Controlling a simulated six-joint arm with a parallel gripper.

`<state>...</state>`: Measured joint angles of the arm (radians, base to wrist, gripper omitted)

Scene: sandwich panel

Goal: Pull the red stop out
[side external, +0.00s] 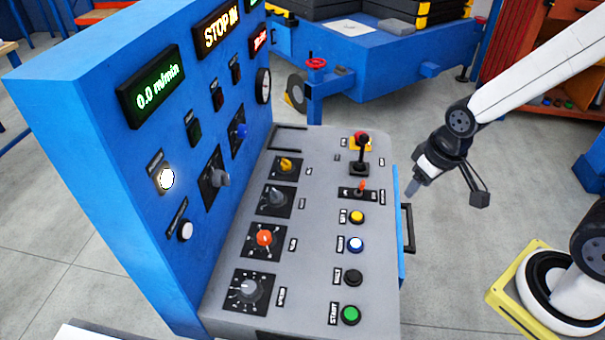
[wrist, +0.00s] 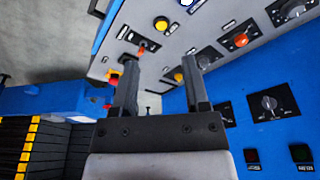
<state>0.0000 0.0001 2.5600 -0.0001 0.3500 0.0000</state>
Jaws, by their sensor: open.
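The red stop (side external: 362,134) is a red mushroom button on a yellow plate at the far end of the grey desk. It stands behind a black joystick (side external: 363,152), which partly covers it. In the wrist view the red stop (wrist: 114,74) shows as a small red and yellow patch left of my left finger, partly hidden. My gripper (side external: 446,194) is open and empty, to the right of the desk and apart from the stop. Its two fingers also show in the wrist view (wrist: 158,62).
The desk carries an orange-red toggle (side external: 361,187), several push buttons and rotary knobs (side external: 249,288). A black handle (side external: 408,228) sticks out from its right edge. Space around my gripper is clear.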

